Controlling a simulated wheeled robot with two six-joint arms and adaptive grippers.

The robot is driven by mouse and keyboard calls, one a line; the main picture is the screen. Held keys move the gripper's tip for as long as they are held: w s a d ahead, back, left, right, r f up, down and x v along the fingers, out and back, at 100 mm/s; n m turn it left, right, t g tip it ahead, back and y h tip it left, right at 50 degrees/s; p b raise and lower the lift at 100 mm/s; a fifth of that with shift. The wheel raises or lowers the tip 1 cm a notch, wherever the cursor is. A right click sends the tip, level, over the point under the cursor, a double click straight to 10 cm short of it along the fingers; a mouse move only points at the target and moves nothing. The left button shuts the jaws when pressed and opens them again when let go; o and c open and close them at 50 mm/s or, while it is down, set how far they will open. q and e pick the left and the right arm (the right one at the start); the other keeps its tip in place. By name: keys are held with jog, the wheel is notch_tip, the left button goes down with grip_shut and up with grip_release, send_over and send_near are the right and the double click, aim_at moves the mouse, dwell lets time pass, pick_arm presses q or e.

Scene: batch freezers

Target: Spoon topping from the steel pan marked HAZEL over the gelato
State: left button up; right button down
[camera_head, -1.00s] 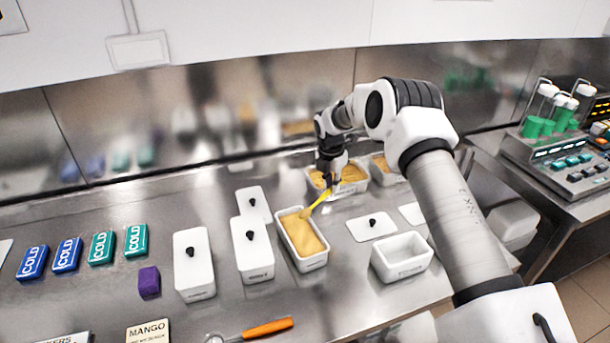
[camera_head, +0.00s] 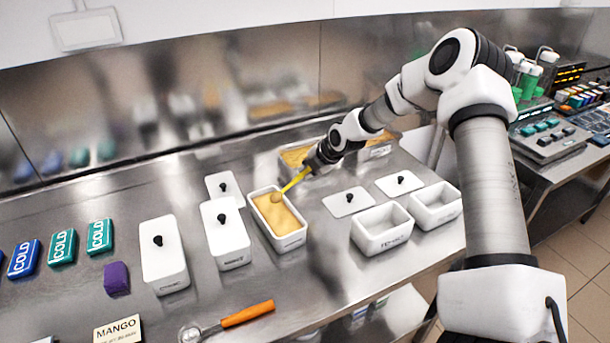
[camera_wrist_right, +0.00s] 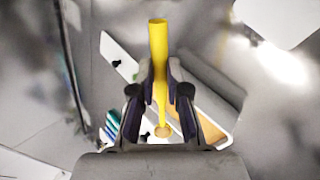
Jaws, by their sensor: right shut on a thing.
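My right gripper (camera_head: 318,160) is shut on a yellow spoon (camera_head: 293,182). In the right wrist view the spoon (camera_wrist_right: 158,50) stands between the two dark fingers. The spoon's bowl end is over the back part of an open white tub (camera_head: 287,243) of tan gelato (camera_head: 281,216). A tan lump shows at the bowl; whether it touches the gelato I cannot tell. Behind the gripper is a pan (camera_head: 283,158) of tan topping, partly hidden by my arm. A second pan (camera_head: 379,151) is right of it. I cannot read HAZEL on either. My left gripper is out of view.
White lidded tubs (camera_head: 164,262) stand left of the gelato. Two empty white tubs (camera_head: 382,238) and two loose lids (camera_head: 348,202) lie to the right. An orange-handled scoop (camera_head: 247,314), a purple block (camera_head: 116,278) and COLD packs (camera_head: 62,247) are in front and left.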

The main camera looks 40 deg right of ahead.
jog(key=t+b, duration=0.2)
jog(key=b, duration=0.2)
jog(key=f+t+y+b, duration=0.1)
jog(key=t+b, duration=0.2)
jog(key=b, duration=0.2)
jog(key=s+f+t+y+b, duration=0.1)
jog(key=t+b, duration=0.2)
jog(key=b, duration=0.1)
jog(key=shift+s+d+f+m+b, duration=0.1)
jog(key=shift+f+m+b, duration=0.15)
jog(key=shift+m+b, duration=0.15)
dwell(0.8)
